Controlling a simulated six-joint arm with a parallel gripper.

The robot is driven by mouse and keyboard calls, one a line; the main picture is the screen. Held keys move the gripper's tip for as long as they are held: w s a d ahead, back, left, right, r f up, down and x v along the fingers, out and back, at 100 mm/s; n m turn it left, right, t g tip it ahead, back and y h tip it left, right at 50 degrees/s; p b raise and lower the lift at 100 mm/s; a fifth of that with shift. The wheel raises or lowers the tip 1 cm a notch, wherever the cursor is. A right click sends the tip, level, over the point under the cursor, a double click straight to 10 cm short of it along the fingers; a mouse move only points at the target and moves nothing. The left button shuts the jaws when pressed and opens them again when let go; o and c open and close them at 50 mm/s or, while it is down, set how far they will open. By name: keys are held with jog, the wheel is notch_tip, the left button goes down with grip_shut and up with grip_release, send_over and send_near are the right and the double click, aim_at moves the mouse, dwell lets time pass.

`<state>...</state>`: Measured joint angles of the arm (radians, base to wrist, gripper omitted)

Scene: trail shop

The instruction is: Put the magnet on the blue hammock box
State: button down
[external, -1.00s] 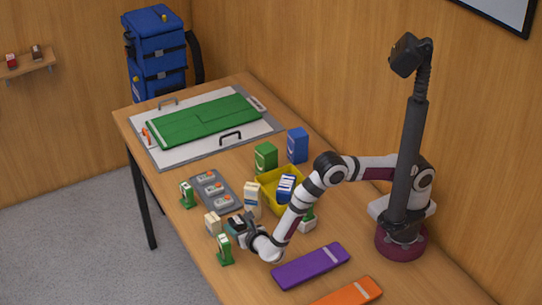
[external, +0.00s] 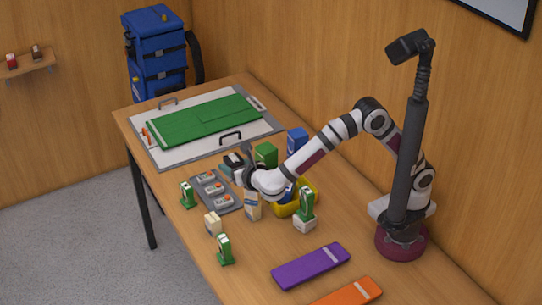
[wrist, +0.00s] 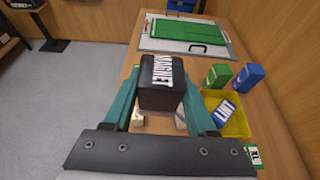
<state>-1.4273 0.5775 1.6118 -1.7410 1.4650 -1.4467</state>
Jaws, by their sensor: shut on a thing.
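My gripper (external: 235,164) is shut on the magnet (external: 233,159), a black box held above the table near the grey tray. In the wrist view the magnet (wrist: 161,82) shows white "MAGNET" lettering and sits between the teal fingers. A blue box (external: 298,142) stands upright on the table beside a green box, to the right of my gripper; it also shows in the wrist view (wrist: 250,76). Another blue box with a white label (wrist: 224,112) lies tilted in the yellow bin. I cannot read "hammock" on either blue box.
The yellow bin (external: 307,198) is partly hidden by my arm. The green box (external: 266,155) stands close to the upright blue box. A grey tray (external: 217,192), small green-and-white and cream items, and purple (external: 311,266) and orange cases occupy the table. A green panel lies on a white board behind.

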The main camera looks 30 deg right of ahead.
jog(key=w+d+r+m+h, duration=0.1)
jog(key=w+d+m+h, duration=0.15)
jog(key=w+d, duration=0.35)
jog(key=m+g+h, duration=0.9)
jog(key=m+h, duration=0.1)
jog(key=m, duration=0.1)
send_over(297, 133)
notch_tip(297, 133, down, 15)
jog(key=shift+f, duration=0.1)
